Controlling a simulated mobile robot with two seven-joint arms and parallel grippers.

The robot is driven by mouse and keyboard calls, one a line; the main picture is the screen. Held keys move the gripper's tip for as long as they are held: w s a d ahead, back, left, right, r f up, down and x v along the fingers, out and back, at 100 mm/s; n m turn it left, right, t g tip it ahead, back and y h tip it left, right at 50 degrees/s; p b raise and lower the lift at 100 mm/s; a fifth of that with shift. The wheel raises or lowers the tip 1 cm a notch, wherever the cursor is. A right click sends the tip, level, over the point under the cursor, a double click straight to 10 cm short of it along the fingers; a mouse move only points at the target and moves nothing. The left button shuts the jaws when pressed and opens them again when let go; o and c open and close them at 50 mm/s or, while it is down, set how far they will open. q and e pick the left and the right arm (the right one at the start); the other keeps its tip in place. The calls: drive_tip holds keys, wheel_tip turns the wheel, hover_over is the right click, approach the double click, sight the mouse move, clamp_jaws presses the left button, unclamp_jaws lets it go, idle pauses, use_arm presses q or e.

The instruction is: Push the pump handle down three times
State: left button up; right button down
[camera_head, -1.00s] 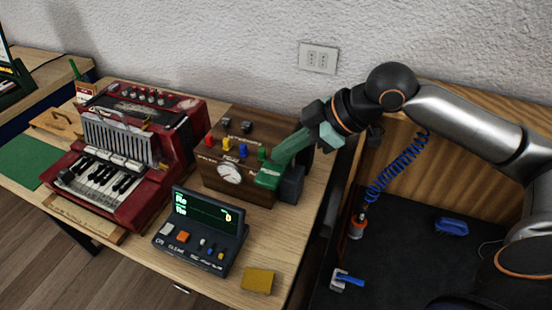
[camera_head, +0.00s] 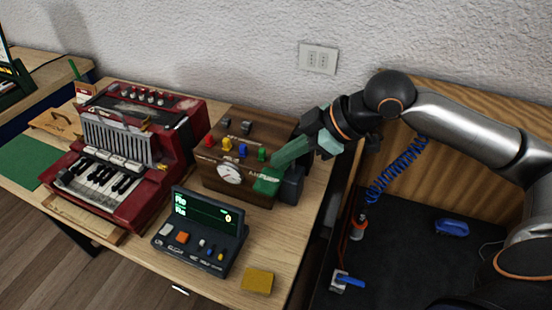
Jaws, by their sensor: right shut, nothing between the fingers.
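A wooden box (camera_head: 246,196) with a round gauge (camera_head: 230,173) and colored knobs stands on the table. A dark block (camera_head: 291,186) sits at the box's right side. It may belong to the pump, but I cannot make out the pump handle for sure, and my right gripper covers part of this area. My right gripper (camera_head: 267,187) has green fingers, is shut and empty, and points down and left over the box's front right corner. I cannot tell whether its tips touch the box. My left gripper is not in view.
A red accordion-like instrument (camera_head: 150,200) stands left of the box. A dark display unit (camera_head: 200,256) and a yellow pad (camera_head: 258,280) lie in front. Right of the table is a black surface with a blue coiled hose (camera_head: 398,170) and a blue brush-like object (camera_head: 452,227).

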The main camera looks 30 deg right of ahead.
sight(280, 172)
drive_tip(key=shift+s+a+f+b, duration=0.2)
drive_tip(key=shift+s+a+f, duration=0.05)
drive_tip(key=shift+f, duration=0.4)
drive_tip(key=shift+s+a+f+b, duration=0.2)
drive_tip(key=shift+a+f+b, duration=0.05)
drive_tip(key=shift+f, duration=0.4)
drive_tip(key=shift+s+a+f+b, duration=0.2)
drive_tip(key=shift+s+a+f, duration=0.05)
drive_tip(key=shift+f, duration=0.4)
idle(2.1)
drive_tip(key=shift+w+d+r+p, duration=0.15)
drive_tip(key=shift+r+p, duration=0.45)
drive_tip(key=shift+p, duration=0.15)
drive_tip(key=shift+w+d+r+p, duration=0.15)
drive_tip(key=shift+d+r+p, duration=0.05)
drive_tip(key=shift+r+p, duration=0.55)
drive_tip(key=r+p, duration=0.1)
drive_tip(key=w+d+r+p, duration=0.1)
drive_tip(key=p, duration=0.1)
drive_tip(key=r+p, duration=0.1)
drive_tip(key=p, duration=0.1)
drive_tip(key=shift+w+d+r, duration=0.2)
drive_tip(key=shift+d+r, duration=0.05)
drive_tip(key=shift+r, duration=0.15)
